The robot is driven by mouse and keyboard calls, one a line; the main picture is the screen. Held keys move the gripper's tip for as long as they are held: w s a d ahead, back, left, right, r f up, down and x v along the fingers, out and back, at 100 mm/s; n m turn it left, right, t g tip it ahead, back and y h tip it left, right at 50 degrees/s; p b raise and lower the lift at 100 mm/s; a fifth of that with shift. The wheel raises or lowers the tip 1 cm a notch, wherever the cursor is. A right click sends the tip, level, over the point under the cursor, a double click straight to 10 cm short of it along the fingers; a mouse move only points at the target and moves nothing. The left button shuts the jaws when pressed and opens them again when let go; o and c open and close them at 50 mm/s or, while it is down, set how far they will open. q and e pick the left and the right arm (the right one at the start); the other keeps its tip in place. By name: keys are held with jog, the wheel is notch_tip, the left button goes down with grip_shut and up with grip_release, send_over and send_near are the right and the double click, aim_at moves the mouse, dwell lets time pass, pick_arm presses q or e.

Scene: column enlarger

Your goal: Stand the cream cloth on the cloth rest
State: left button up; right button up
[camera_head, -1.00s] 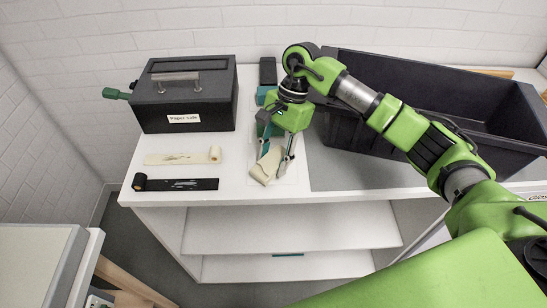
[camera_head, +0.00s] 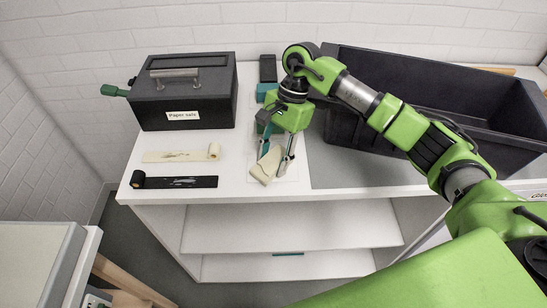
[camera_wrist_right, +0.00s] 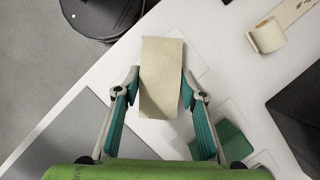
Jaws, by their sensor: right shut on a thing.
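The cream cloth (camera_head: 265,166) is a folded, textured piece near the counter's front edge. It also shows in the right wrist view (camera_wrist_right: 161,78), upright in the picture between the fingers. My right gripper (camera_head: 278,166) points down and is shut on the cream cloth, with one finger on each side in the wrist view (camera_wrist_right: 161,85). I cannot tell whether the cloth touches the counter. Pale, thin square outlines (camera_wrist_right: 195,55) lie on the counter near it. I cannot tell for sure which thing is the cloth rest. My left gripper is not in view.
A cream strip with a roll (camera_head: 180,155) and a black strip with a roll (camera_head: 180,182) lie left of the cloth. A black paper safe (camera_head: 185,95) stands behind them. Teal (camera_head: 268,93) and dark (camera_head: 268,68) blocks stand behind my gripper. A large black tray (camera_head: 420,65) fills the right.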

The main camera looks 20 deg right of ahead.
jog(key=o, duration=1.2)
jog(key=shift+c, duration=0.2)
jog(key=shift+r, duration=0.1)
jog(key=shift+p+v, duration=1.05)
jog(key=shift+v, duration=2.85)
jog(key=shift+r, duration=0.1)
jog(key=v, duration=1.2)
